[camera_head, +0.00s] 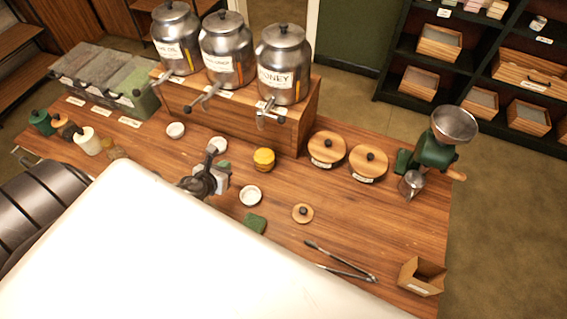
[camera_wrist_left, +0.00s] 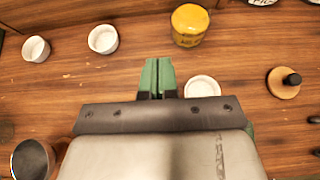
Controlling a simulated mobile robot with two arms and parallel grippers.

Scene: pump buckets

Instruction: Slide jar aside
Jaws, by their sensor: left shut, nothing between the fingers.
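The small yellow jar (camera_head: 264,160) stands upright on the wooden counter, in front of the dispenser stand. It also shows at the top of the left wrist view (camera_wrist_left: 189,27). My left gripper (camera_head: 223,166) is a little left of the jar and apart from it, between two white dishes. In the left wrist view its green fingers (camera_wrist_left: 157,76) are shut together with nothing between them. My right gripper is in neither view.
White dishes (camera_head: 250,196) (camera_head: 217,145) lie near the gripper. The dispenser stand (camera_head: 240,112) is behind the jar. Bare counter lies right of the jar.

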